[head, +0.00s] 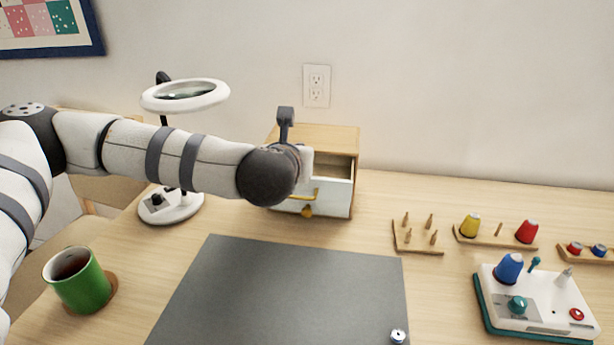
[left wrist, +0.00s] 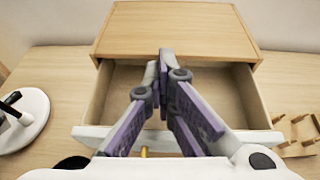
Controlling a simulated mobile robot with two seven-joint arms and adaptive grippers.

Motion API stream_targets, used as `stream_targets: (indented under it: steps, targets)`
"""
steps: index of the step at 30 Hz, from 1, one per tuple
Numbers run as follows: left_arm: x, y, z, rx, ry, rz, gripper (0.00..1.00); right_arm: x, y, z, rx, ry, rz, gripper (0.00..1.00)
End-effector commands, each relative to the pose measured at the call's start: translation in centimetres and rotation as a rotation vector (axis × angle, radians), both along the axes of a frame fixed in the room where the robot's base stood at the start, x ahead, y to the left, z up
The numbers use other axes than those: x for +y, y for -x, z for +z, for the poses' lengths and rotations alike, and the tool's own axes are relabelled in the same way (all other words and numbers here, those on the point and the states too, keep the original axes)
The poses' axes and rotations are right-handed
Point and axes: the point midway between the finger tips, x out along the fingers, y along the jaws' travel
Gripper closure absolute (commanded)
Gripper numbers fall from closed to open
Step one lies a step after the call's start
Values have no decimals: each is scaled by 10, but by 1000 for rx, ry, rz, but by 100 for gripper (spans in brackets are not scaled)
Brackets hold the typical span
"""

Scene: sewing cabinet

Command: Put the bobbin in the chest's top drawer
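The wooden chest (head: 318,138) stands at the back of the table against the wall. Its top drawer (head: 338,197), with a white front and brass handle, is pulled open. In the left wrist view the drawer (left wrist: 105,105) looks empty where I can see inside. My left gripper (left wrist: 163,58) is over the open drawer, its fingertips together with nothing seen between them. In the head view its fingers are hidden behind my arm. A small silver bobbin (head: 398,336) sits on the grey mat's near right corner, well away from the gripper. My right gripper is not in view.
A magnifier lamp (head: 185,95) stands left of the chest. A green mug (head: 80,282) is at the front left. Pegged spool racks (head: 420,247) and a white bobbin winder (head: 535,310) are at right. The grey mat (head: 285,285) is mostly clear.

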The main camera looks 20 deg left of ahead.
Motion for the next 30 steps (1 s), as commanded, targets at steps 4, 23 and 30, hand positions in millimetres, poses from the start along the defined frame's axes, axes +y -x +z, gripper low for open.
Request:
stream_targets:
  steps: [4, 23, 30]
  targets:
    - [0, 0, -1, 0, 0, 0, 100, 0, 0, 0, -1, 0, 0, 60]
    - [-5, 17, 7, 0, 0, -2, 78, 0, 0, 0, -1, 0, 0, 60]
    - [-18, 58, 25, 0, 0, -2, 78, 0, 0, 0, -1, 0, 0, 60]
